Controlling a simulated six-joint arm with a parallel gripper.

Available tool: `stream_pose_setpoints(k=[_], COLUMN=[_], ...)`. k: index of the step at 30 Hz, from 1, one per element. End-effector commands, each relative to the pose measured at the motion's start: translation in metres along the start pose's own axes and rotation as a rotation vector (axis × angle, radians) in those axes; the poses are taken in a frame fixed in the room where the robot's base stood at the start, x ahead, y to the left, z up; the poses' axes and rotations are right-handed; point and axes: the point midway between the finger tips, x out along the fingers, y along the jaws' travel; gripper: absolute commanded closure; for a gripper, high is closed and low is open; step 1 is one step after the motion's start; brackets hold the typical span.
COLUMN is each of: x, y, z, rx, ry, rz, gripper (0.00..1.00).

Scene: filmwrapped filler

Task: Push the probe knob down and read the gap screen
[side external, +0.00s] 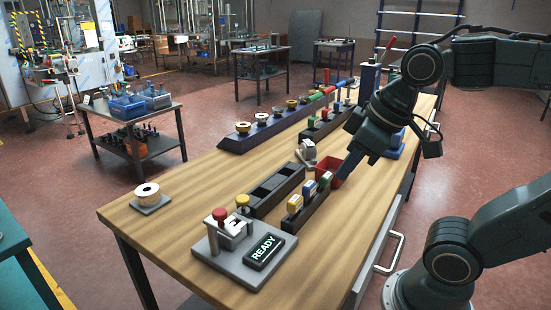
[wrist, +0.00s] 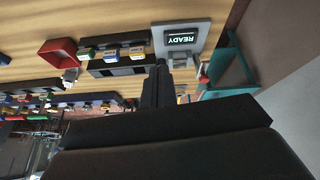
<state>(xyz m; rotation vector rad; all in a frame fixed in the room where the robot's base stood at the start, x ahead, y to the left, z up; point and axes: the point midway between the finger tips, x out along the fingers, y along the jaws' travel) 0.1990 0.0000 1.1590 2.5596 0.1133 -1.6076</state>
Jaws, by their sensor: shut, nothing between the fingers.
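A grey gauge fixture (side external: 222,262) stands at the table's near end. In the wrist view my fingertips (wrist: 161,63) overlap the fixture's edge, and the knobs are not clear.
A black rack with blue, yellow and green-topped blocks (side external: 309,189) lies between my gripper and the fixture. Beside it are an empty black tray (side external: 272,190) and a red bin (side external: 330,170). A spool (side external: 148,194) sits at the left. Bare wood (side external: 175,235) lies left of the fixture.

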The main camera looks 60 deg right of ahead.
Motion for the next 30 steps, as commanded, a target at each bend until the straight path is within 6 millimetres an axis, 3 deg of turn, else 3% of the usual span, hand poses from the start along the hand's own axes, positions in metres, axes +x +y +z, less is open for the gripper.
stream_pose_setpoints(k=[14, 30], x=[0.003, 0.035], y=[0.010, 0.023], z=[-0.072, -0.149], rx=[-0.396, -0.854], ry=[-0.120, -0.232], rz=[-0.046, -0.157], gripper=[1.00, 1.00])
